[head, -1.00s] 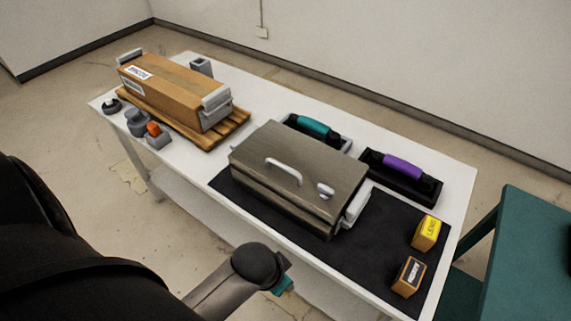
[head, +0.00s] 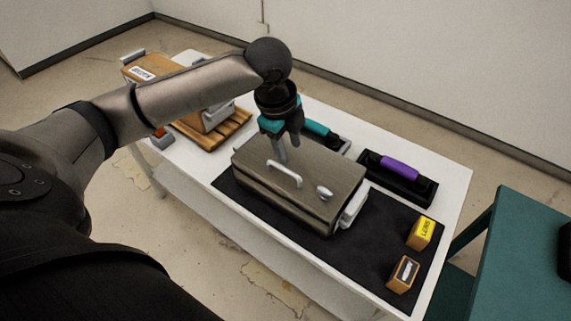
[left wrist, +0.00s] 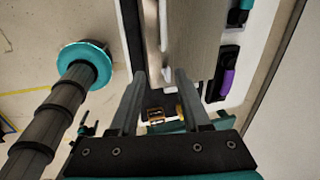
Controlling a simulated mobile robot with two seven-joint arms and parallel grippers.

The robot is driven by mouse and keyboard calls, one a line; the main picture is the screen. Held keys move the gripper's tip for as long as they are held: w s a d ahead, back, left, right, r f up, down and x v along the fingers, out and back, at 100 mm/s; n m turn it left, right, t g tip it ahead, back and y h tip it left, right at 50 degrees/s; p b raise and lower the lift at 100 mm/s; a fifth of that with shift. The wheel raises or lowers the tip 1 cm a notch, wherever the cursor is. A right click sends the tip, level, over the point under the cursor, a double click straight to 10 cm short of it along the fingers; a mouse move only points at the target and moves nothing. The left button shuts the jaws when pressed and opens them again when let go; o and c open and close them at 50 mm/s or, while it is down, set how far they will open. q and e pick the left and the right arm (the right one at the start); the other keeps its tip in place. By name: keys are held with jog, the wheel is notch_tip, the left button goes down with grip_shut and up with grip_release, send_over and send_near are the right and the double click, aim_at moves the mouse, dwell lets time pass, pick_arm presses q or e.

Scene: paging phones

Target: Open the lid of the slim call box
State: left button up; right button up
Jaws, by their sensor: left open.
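The slim call box appears to be the grey-brown box (head: 325,178) on the black mat, with its lid down. My right gripper is not in view.
A teal handset (head: 322,132) and a purple handset (head: 400,167) sit in dark cradles behind the box. Yellow (head: 421,232) and brown (head: 403,274) small boxes stand at right. An orange-brown box (head: 150,72) on slats is partly behind my arm. A green table (head: 525,240) stands right.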

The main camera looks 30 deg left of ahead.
aim_at(286, 170)
pick_arm(q)
jog(key=a+r, duration=0.3)
jog(key=shift+m, duration=0.3)
jog(key=x, duration=0.5)
jog(key=b+x, duration=0.1)
jog(key=x, duration=1)
jog(key=shift+w+a+r, duration=0.1)
jog(key=shift+w+a, duration=0.2)
jog(key=shift+a, duration=0.05)
jog(key=shift+c, duration=0.3)
grip_shut()
